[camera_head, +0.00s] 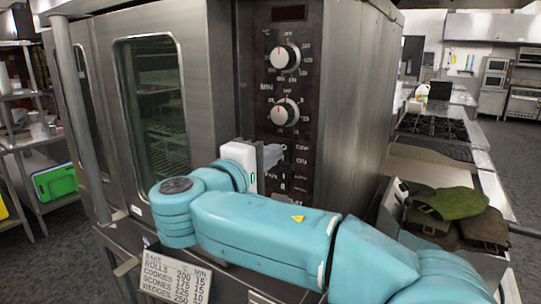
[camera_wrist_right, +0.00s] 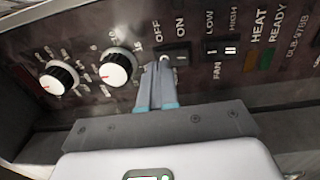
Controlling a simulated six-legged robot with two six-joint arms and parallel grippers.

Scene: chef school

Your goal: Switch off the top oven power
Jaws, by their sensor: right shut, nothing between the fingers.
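The top oven (camera_head: 350,90) has a dark control panel (camera_head: 264,24) at the right of its glass door. In the right wrist view, the black power switch (camera_wrist_right: 180,57) sits beside the labels OFF and ON. My right gripper (camera_head: 273,153) is in front of the panel, below the two knobs. Its fingers are shut and empty. In the right wrist view the fingertips (camera_wrist_right: 160,66) are at the OFF end of the power switch and cover part of it; contact cannot be told. My left gripper is not in view.
The upper knob (camera_head: 285,57) and lower knob (camera_head: 285,112) are above my gripper. The fan switch (camera_wrist_right: 221,47) is right of the power switch. A vertical door handle (camera_head: 82,120) is at the left. Green and brown cloth items (camera_head: 452,202) lie at the right.

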